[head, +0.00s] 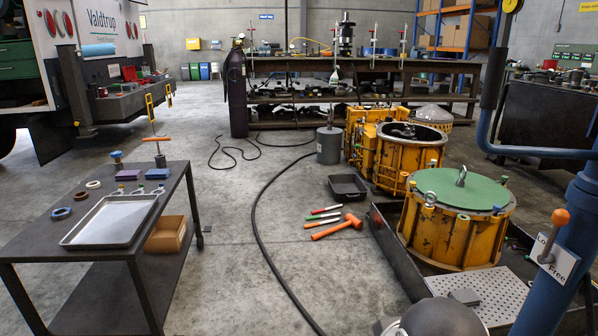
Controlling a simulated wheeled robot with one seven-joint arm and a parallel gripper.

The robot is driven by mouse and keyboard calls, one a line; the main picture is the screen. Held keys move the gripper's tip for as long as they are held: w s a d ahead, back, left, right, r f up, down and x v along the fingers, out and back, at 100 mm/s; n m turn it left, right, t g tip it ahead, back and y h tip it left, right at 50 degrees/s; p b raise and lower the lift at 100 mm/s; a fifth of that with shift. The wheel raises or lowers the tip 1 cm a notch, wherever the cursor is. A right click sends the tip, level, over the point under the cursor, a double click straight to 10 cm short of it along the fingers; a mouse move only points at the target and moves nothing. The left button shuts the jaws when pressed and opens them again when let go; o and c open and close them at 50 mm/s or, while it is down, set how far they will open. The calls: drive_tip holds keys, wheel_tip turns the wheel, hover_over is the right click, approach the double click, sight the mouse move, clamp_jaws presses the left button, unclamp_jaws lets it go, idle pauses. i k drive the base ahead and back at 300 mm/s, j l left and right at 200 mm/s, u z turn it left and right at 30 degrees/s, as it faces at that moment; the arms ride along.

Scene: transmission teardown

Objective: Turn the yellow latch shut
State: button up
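I cannot single out a yellow latch with certainty. Two small yellow frame-shaped parts hang at the truck bed's edge, a nearer yellow frame (150,107) and a farther yellow frame (168,95); whether either is a latch cannot be told. A lever with an orange knob (560,218) stands at the right by a white plate (552,258) that reads "Free" on its lower line, on a blue post (562,275). A yellow round housing (458,236) with a green lid (462,189) sits in a dark tray at the right. My gripper is not in view.
A dark cart (40,245) with a metal tray (112,220) stands at the left. An orange mallet (337,227) and several tools lie on the floor. A black hose (256,232) crosses the open middle floor. A dark bin (347,187) sits near another yellow housing (412,152).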

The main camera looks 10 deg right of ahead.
sight(412, 184)
drive_tip(key=i+u, duration=0.15)
drive_tip(key=i, duration=0.4)
drive_tip(key=i+l+u, duration=0.1)
drive_tip(key=i, duration=0.4)
drive_tip(key=i+l+u, duration=0.15)
drive_tip(key=i, duration=0.35)
drive_tip(key=i+l+z, duration=0.25)
drive_tip(key=i+l, duration=0.2)
drive_tip(key=l, duration=0.15)
drive_tip(key=i+l+z, duration=0.3)
drive_tip(key=i+l, duration=0.15)
drive_tip(key=l, duration=0.1)
